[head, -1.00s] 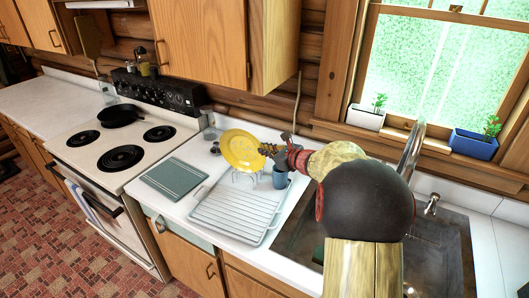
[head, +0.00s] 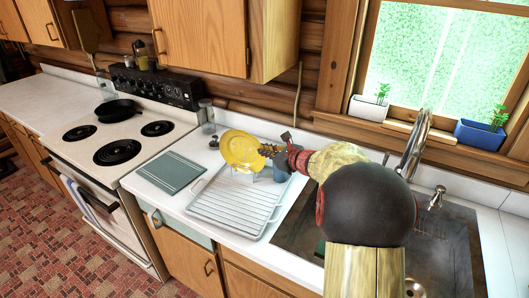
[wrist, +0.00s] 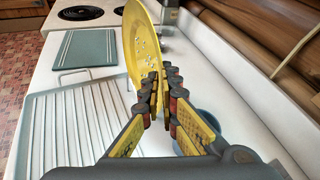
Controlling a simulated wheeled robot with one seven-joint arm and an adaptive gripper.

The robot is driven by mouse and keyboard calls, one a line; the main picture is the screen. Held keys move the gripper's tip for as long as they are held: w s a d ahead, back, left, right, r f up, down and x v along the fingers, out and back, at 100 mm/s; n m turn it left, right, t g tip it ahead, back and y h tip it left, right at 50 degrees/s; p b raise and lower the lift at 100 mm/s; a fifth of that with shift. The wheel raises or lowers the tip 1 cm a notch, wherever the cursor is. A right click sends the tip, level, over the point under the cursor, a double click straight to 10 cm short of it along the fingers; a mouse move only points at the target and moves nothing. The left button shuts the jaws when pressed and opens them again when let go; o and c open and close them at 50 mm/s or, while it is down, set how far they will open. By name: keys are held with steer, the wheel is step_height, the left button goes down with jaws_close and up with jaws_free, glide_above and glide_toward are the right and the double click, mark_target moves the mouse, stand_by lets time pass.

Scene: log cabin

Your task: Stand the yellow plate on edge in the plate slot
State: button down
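The yellow plate (head: 240,149) is tilted on edge above the back part of the dish rack, near the wire plate slot (head: 246,174). My gripper (head: 268,151) is at the plate's right edge. In the wrist view the yellow plate (wrist: 142,45) stands nearly edge-on, with its near rim between the fingertips of my gripper (wrist: 162,88), which are closed on it. The slot wires are mostly hidden behind the plate in the wrist view. I cannot tell whether the plate's lower rim touches the slot.
The white dish rack tray (head: 222,222) is empty in front. A blue-grey mug (head: 281,173) stands just right of the slot under my gripper. A green-grey board (head: 170,172) lies left of the rack. The sink (head: 300,232) is at the right, the stove (head: 120,140) at the left.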

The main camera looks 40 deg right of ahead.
steer(key=shift+r, duration=0.1)
steer(key=c, duration=2)
jaws_free()
steer(key=shift+o, duration=0.2)
steer(key=shift+s, duration=0.1)
steer(key=v, duration=1.1)
steer(key=shift+s, duration=0.45)
